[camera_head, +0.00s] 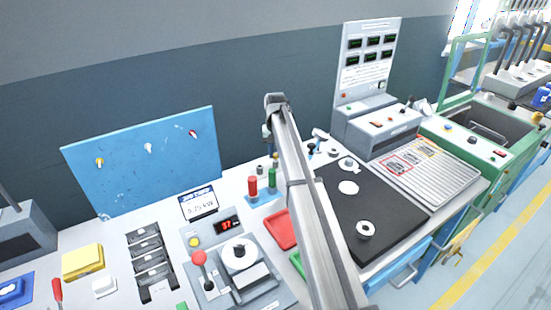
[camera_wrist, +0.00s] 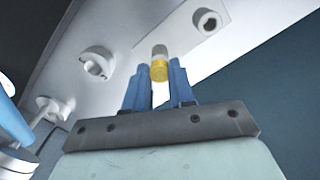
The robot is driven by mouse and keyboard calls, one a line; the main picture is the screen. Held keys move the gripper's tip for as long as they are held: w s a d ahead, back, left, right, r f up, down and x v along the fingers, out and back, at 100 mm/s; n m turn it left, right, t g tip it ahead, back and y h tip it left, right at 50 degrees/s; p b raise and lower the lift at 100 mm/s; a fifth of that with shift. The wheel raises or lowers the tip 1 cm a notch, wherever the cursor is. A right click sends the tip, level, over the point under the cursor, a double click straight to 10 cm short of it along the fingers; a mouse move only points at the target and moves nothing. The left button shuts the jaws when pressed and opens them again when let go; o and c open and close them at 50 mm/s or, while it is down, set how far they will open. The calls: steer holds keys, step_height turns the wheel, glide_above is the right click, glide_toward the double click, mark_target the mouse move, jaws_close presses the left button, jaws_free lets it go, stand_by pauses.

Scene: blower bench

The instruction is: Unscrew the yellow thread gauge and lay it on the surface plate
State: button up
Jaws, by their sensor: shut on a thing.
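The yellow thread gauge (camera_wrist: 159,71) shows in the wrist view as a short yellow cylinder with a grey end beyond it. The blue fingers of my gripper (camera_wrist: 160,84) are shut on its yellow part. The grey end points toward a pale surface; I cannot tell whether it is still threaded into anything. In the head view my arm hides most of my gripper and I cannot make out the gauge. A black flat plate (camera_head: 391,219), which looks like the surface plate, lies right of my arm with a few pale round parts on it.
A red cylinder (camera_head: 253,187) and a green cylinder (camera_head: 272,178) stand left of my arm. A red tray (camera_head: 281,230) lies in front of them. White round fittings (camera_wrist: 97,64) show in the wrist view. A tall display panel (camera_head: 367,55) stands behind the black plate.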

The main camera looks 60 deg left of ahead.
steer(key=n, duration=0.6)
steer(key=shift+w, duration=0.15)
jaws_close()
steer(key=n, duration=0.6)
steer(key=shift+d, duration=0.1)
steer(key=n, duration=1.3)
steer(key=shift+w, duration=0.1)
steer(key=o, duration=0.6)
jaws_free()
